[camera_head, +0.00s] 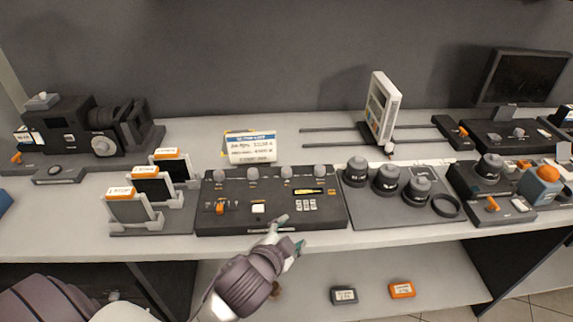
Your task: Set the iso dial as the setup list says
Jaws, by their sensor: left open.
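The setup list (251,148) is a small white card with a blue header, standing behind the dark control panel (275,212); its lines are too small to read. The panel has several grey round knobs along its back edge, an orange lever, a white button and a yellow strip. I cannot tell which control is the iso dial, as the labels are illegible. My left gripper (289,234) is open and empty at the panel's front edge, below the knobs. I cannot tell whether it touches the panel. My right gripper is not in view.
A black camera (85,128) stands at the back left, with three orange-topped frames (130,208) in front. Several dark lenses (388,180) stand right of the panel, near a white upright panel (380,105). A monitor (525,75) stands far right. Two small boxes (402,289) lie below.

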